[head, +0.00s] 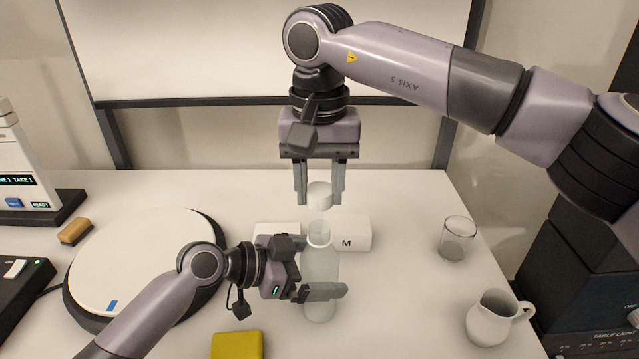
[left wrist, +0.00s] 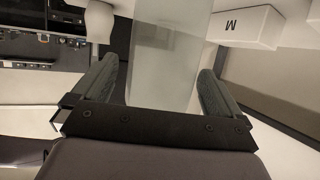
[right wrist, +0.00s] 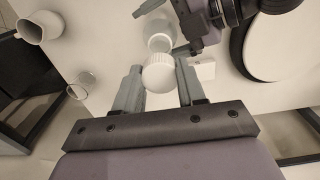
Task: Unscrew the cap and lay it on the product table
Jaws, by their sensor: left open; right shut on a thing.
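The white cap (head: 319,196) is between the fingers of my right gripper (head: 320,188), which is shut on it. The cap hangs just above the bottle's open neck, apart from it; in the right wrist view the cap (right wrist: 159,76) shows ribbed sides. The pale translucent bottle (head: 320,270) stands upright on the white table (head: 410,290). My left gripper (head: 318,268) is open, with its fingers on either side of the bottle. The left wrist view shows the bottle (left wrist: 165,50) between the spread fingers, with gaps at both sides.
White boxes, one marked M (head: 350,242), stand close behind the bottle. A glass (head: 457,240) and a white pitcher (head: 490,318) are at the right. A round white turntable (head: 140,250) is at the left. A yellow block (head: 237,345) lies in front. Table between bottle and glass is clear.

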